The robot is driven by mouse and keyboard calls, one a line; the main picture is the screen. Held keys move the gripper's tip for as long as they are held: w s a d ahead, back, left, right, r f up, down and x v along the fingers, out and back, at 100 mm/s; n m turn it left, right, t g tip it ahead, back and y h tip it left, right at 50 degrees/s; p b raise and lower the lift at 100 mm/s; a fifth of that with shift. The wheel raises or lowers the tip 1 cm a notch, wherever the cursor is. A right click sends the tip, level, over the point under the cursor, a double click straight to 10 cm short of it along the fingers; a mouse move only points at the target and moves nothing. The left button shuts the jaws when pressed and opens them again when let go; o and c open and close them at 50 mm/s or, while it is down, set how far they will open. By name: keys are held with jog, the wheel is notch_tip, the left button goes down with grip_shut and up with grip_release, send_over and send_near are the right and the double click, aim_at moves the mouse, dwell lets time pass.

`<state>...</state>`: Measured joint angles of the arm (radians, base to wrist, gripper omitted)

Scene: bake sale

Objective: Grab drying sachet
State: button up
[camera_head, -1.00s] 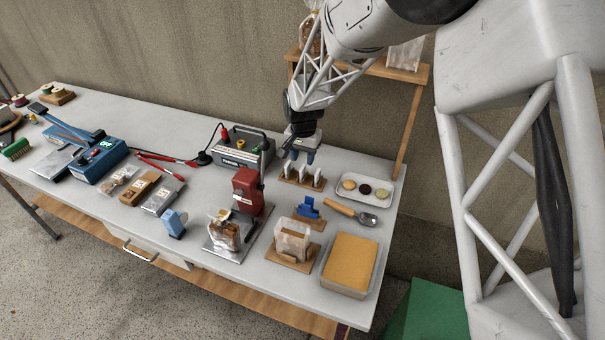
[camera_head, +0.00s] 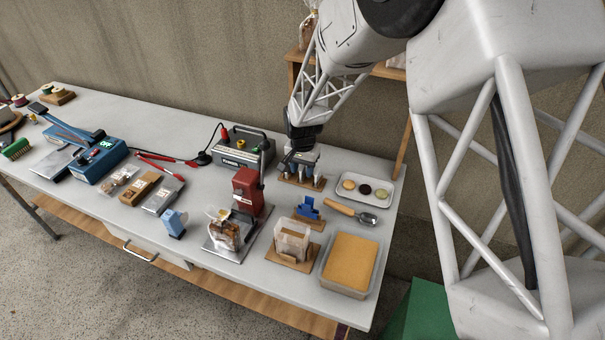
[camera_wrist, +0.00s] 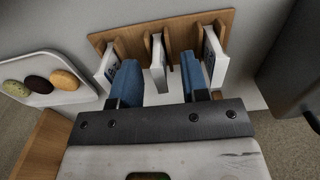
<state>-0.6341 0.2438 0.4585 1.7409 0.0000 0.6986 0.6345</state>
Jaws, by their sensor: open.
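Three white drying sachets stand upright in slots of a wooden rack (camera_head: 318,187); the rack also shows in the wrist view (camera_wrist: 133,31). In the wrist view, the left sachet (camera_wrist: 105,72) and right sachet (camera_wrist: 214,55) carry dark print, and the middle sachet (camera_wrist: 158,66) is seen nearly edge-on. My gripper (camera_head: 301,170) is over the rack in the head view and partly hides the sachets. Its blue fingers (camera_wrist: 160,72) are apart, one on each side of the middle sachet, with visible gaps to it. The outer sachets are close outside the fingers.
A tray (camera_head: 345,196) with several round cookies stands right of the rack. A blue block holder (camera_head: 308,209) and a metal scoop (camera_head: 366,219) are in front. A wooden shelf (camera_head: 390,72) is behind my arm.

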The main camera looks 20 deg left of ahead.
aim_at(302, 168)
grip_shut()
jog(key=shift+r, duration=0.1)
dwell(0.4)
notch_tip(302, 168, up, 18)
dwell(0.7)
jog(key=shift+s, duration=0.1)
dwell(0.5)
